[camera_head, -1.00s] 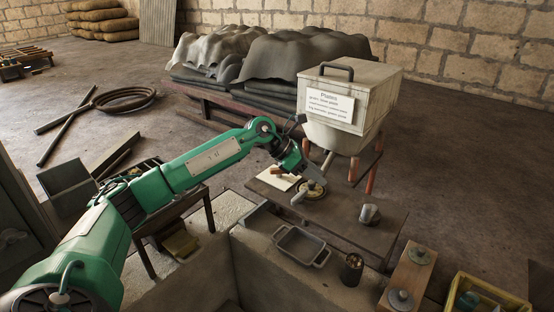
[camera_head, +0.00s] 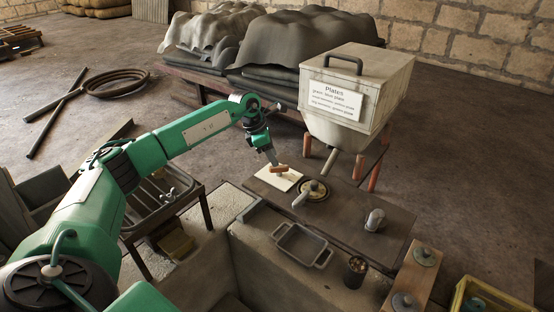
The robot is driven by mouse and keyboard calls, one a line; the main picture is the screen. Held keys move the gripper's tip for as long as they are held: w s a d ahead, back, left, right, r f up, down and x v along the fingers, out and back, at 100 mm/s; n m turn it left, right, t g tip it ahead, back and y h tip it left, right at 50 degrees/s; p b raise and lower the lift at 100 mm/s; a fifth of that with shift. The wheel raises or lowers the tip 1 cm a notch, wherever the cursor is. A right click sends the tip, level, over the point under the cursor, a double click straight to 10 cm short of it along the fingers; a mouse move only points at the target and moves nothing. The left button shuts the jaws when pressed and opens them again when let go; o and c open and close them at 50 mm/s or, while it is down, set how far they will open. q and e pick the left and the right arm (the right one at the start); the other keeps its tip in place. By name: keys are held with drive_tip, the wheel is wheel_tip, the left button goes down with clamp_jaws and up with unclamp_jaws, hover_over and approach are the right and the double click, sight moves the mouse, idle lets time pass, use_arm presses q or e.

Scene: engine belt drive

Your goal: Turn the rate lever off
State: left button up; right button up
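On the low dark bench, a grey lever arm (camera_head: 301,199) lies on a round brass-coloured disc (camera_head: 317,189). It points toward the lower left. Beside it, a small wooden-handled piece (camera_head: 279,170) sits on a pale flat sheet (camera_head: 270,178). No label tells which of them is the rate lever. My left gripper (camera_head: 272,160) points down just above the wooden-handled piece, left of the disc and apart from the grey arm. Its fingers are small here, so their opening and any contact are unclear. My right gripper is out of view.
A box on a hopper (camera_head: 357,85), with a sign headed "Plates", stands behind the disc, its spout (camera_head: 330,163) close by. A metal cup (camera_head: 375,220), a shallow tray (camera_head: 299,246) and a dark canister (camera_head: 355,272) stand to the front and right.

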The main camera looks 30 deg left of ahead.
sight(279, 170)
use_arm(q)
drive_tip(key=x, duration=0.3)
drive_tip(key=shift+d+f+p, duration=0.15)
drive_tip(key=shift+d+p, duration=0.05)
drive_tip(key=shift+p, duration=0.2)
drive_tip(key=shift+w+f, duration=0.15)
drive_tip(key=shift+f, duration=0.2)
drive_tip(key=shift+c, duration=0.4)
clamp_jaws()
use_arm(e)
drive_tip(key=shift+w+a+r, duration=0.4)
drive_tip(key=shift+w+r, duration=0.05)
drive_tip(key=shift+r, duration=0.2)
